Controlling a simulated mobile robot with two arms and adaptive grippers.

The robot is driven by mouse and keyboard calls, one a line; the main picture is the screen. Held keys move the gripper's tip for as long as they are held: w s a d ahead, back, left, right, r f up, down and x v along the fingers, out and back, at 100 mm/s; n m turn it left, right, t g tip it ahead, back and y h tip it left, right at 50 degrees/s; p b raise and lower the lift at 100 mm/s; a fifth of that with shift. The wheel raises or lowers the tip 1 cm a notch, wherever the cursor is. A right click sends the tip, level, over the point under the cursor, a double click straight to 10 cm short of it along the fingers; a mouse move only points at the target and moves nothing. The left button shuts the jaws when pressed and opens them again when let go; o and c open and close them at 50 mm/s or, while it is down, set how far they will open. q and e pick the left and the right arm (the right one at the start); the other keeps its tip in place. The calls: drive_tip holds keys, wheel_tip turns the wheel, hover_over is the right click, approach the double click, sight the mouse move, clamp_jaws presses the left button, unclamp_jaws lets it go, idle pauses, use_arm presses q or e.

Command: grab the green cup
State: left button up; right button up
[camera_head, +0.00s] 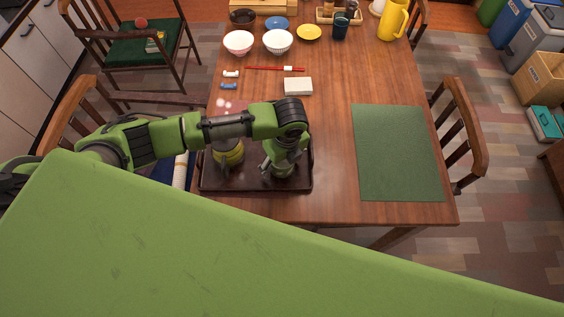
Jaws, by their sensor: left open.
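My left arm comes in from the left and bends down at its wrist over the dark tray (207,184) at the near edge of the wooden table. My left gripper (278,172) points down over the right part of the tray and is open. I cannot make out a green cup apart from the green gripper; anything under it is hidden. A yellow-olive rounded vessel (229,155) stands in the left part of the tray, partly covered by my arm. A dark teal cup (340,27) stands at the table's far side. My right gripper is not in view.
A green mat (398,155) lies bare on the right. A white block (298,86) lies mid-table. Chairs flank the table.

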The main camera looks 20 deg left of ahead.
use_arm(q)
drive_tip(key=c, duration=1.4)
drive_tip(key=shift+r, duration=0.15)
